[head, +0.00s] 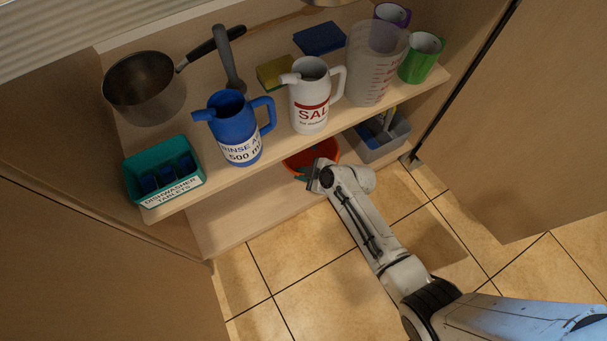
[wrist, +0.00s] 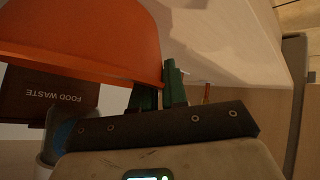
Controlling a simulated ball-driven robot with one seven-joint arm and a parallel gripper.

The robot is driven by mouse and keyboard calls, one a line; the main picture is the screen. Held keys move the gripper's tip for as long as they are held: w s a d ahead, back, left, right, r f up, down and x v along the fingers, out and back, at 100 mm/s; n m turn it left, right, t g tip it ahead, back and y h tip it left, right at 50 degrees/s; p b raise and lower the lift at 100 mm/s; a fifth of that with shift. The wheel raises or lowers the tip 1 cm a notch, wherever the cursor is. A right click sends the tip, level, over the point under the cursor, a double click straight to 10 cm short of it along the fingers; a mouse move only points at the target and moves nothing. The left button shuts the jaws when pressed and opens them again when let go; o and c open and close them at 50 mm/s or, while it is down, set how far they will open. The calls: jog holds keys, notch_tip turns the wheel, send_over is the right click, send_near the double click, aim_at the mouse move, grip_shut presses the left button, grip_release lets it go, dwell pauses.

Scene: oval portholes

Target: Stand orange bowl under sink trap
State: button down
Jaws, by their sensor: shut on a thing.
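The orange bowl (head: 322,151) is on the lower level of the cabinet, partly hidden by the upper shelf and my arm. In the wrist view the bowl (wrist: 85,35) fills the upper left. My gripper (head: 303,177) reaches in below the shelf's front edge. In the wrist view its green fingers (wrist: 164,82) are shut on the bowl's rim. Whether the bowl touches the cabinet floor, I cannot tell. I cannot make out the sink trap in either view.
The upper shelf above my gripper holds a blue jug (head: 235,125), a white salt jug (head: 311,98), a teal tablet box (head: 165,172) and a saucepan (head: 144,88). A grey caddy (head: 386,146) stands right of the bowl. A brown food waste container (wrist: 45,92) is near the bowl.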

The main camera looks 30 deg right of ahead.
jog(key=c, duration=1.1)
grip_release()
jog(key=shift+c, duration=0.2)
jog(key=shift+r, duration=0.2)
jog(key=p+v, duration=0.5)
jog(key=v, duration=0.7)
jog(key=shift+f, duration=0.2)
jog(key=shift+s, duration=0.1)
